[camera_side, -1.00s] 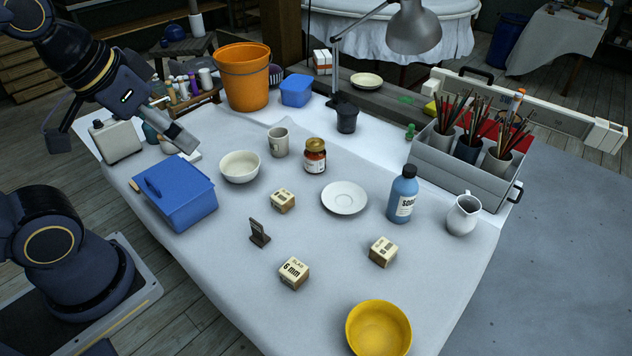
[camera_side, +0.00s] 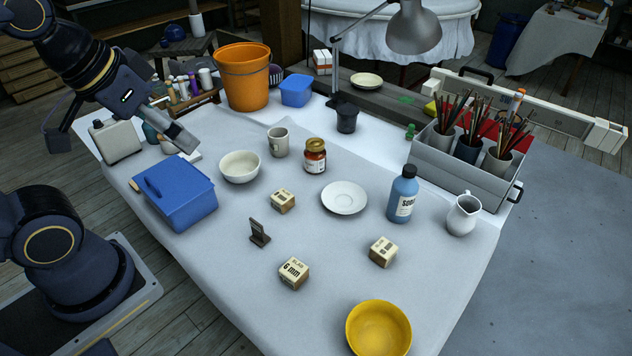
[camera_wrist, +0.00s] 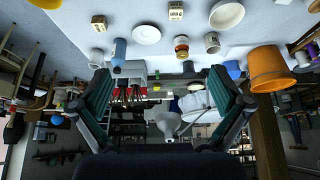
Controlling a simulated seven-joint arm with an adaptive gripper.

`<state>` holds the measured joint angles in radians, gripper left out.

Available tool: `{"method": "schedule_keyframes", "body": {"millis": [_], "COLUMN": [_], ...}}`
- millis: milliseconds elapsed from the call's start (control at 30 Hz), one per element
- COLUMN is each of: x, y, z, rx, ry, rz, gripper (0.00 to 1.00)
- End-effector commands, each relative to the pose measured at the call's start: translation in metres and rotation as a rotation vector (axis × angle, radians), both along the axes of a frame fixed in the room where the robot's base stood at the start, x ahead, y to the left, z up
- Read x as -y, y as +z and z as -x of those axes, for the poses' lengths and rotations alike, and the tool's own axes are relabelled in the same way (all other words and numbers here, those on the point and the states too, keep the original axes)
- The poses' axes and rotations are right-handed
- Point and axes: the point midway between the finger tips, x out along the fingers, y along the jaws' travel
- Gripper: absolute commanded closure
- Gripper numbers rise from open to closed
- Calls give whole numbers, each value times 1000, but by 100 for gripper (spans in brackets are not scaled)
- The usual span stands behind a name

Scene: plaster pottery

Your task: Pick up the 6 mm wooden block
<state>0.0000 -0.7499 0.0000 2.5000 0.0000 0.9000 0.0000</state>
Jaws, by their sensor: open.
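The 6 mm wooden block (camera_side: 293,273) is a small pale cube with "6 mm" printed on its side. It sits on the front middle of the cloth-covered table, and I cannot make it out in the wrist view. Two similar blocks stand apart from it: one (camera_side: 283,201) farther back, one (camera_side: 383,252) to the right; their print is hard to read. My gripper (camera_wrist: 160,75) is open and empty, its two fingers wide apart in the wrist view. In the side view it hangs at the upper left, above the table's left edge, far from the 6 mm block.
A dark small stand (camera_side: 259,234) is behind-left of the 6 mm block. A yellow bowl (camera_side: 378,328) is to its front right. A blue box (camera_side: 178,195), white bowl (camera_side: 240,167), saucer (camera_side: 344,198) and blue bottle (camera_side: 403,195) stand farther off. Cloth around the block is clear.

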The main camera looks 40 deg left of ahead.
Motion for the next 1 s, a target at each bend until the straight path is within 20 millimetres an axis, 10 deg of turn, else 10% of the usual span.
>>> {"method": "schedule_keyframes", "body": {"millis": [767, 1000], "x": [0, 12], "y": [0, 7], "z": [0, -52], "rx": [2, 21], "ry": [8, 126], "rz": [4, 154], "gripper": [19, 19]}}
